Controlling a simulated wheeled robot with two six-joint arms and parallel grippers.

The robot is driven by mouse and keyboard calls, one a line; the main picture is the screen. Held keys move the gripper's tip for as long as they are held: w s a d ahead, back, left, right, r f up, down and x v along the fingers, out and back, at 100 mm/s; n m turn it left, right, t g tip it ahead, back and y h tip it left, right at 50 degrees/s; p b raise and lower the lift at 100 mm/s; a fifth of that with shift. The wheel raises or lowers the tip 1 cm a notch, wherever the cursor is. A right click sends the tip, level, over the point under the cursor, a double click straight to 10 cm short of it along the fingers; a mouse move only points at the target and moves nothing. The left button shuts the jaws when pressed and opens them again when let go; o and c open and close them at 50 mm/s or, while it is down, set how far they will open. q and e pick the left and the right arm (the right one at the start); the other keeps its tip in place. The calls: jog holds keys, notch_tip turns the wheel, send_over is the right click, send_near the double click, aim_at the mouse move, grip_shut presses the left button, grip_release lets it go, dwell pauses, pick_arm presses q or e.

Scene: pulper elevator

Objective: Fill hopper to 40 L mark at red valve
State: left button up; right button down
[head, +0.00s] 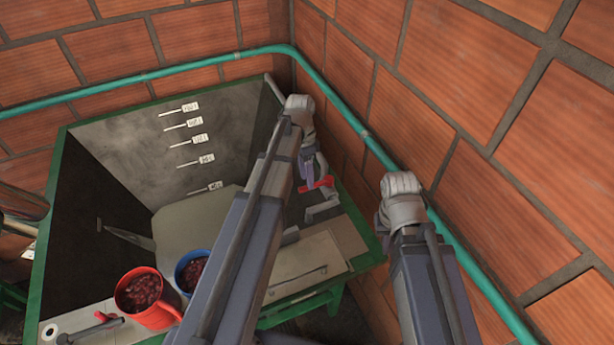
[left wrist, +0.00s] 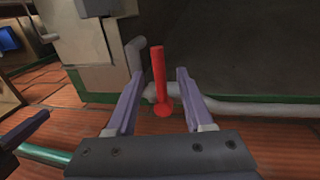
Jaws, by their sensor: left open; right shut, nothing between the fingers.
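The green-rimmed hopper (head: 58,180) is at the left in the head view. Level marks with small labels (head: 201,139) climb its grey back wall; the lettering is too small to read surely. No water surface is discernible in it. The red valve handle (head: 320,184) is at the hopper's right side, and shows in the left wrist view (left wrist: 158,75) beside a grey pipe (left wrist: 235,106). My left gripper (left wrist: 156,88) is open, its fingers either side of the handle; contact is not visible. A dark finger-like part, apparently my right gripper (left wrist: 30,126), shows at the left edge, empty.
A red container (head: 158,316) and a blue container (head: 183,259) of dark red fruit stand at the hopper's near edge. A green pipe (head: 225,57) runs along the brick walls. The corner is tight on the right.

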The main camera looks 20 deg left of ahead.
pick_arm(q)
jog(key=r+p, duration=0.1)
jog(key=r, duration=0.1)
jog(key=r+p, duration=0.1)
jog(key=p, duration=0.1)
jog(key=w+r+p, duration=0.1)
jog(key=r, duration=0.1)
jog(key=shift+a+r+p, duration=0.35)
jog(key=shift+p, duration=0.05)
pick_arm(e)
notch_tip(320, 180, up, 6)
jog(key=shift+f, duration=0.15)
pick_arm(q)
jog(key=shift+s, duration=0.1)
